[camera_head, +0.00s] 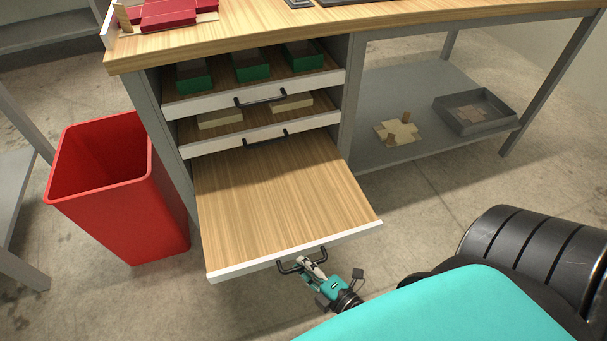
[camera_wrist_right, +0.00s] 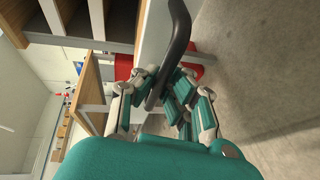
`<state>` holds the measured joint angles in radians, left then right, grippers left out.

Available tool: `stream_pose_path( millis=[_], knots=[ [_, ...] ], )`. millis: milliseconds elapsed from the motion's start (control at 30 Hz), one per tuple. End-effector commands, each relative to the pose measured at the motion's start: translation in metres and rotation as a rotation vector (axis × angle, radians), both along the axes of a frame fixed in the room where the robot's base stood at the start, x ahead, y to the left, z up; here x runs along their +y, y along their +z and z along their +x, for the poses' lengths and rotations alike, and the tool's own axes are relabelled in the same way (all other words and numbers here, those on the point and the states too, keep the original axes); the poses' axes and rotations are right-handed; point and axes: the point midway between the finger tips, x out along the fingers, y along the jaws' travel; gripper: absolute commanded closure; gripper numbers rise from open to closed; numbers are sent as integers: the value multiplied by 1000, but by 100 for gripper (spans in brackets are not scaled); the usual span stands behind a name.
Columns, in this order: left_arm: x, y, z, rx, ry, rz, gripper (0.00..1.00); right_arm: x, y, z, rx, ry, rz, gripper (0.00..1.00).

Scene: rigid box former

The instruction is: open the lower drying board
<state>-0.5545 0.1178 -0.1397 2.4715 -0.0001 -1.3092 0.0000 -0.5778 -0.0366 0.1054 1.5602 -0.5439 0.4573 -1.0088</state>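The lower drying board (camera_head: 280,195) is a wide, bare wooden shelf with a white front edge. It stands pulled far out of the grey cabinet, below two other boards. Its black bar handle (camera_head: 289,266) is on the front edge and also crosses the right wrist view (camera_wrist_right: 178,45). My right gripper (camera_head: 313,268), teal and grey, is at this handle in the head view. In the wrist view its fingers (camera_wrist_right: 163,85) close around the handle from both sides. My left gripper is in neither view.
The upper board (camera_head: 225,101) holds green boxes, and the middle board (camera_head: 235,145) holds pale ones; both extend less. A red bin (camera_head: 120,190) stands left of the cabinet. A grey shelf (camera_head: 380,90) with a tray (camera_head: 475,112) is at right.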

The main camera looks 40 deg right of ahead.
Motion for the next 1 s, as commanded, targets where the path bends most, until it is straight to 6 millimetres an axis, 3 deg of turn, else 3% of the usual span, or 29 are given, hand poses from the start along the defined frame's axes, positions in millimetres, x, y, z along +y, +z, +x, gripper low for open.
stream_pose_path(
  millis=[167, 200, 400, 767, 1000],
  knots=[
    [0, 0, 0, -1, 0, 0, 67, -1, 3, 2, -6, -1, 5, 100],
    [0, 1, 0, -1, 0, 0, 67, -1, 3, 2, -6, -1, 5, 91],
    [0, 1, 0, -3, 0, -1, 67, 0, 2, 1, -4, -1, 2, 66],
    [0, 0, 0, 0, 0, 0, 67, -1, 1, -7, 0, -1, 1, 66],
    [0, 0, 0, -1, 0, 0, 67, -6, 9, -51, 2, -2, 1, 66]
  ],
)
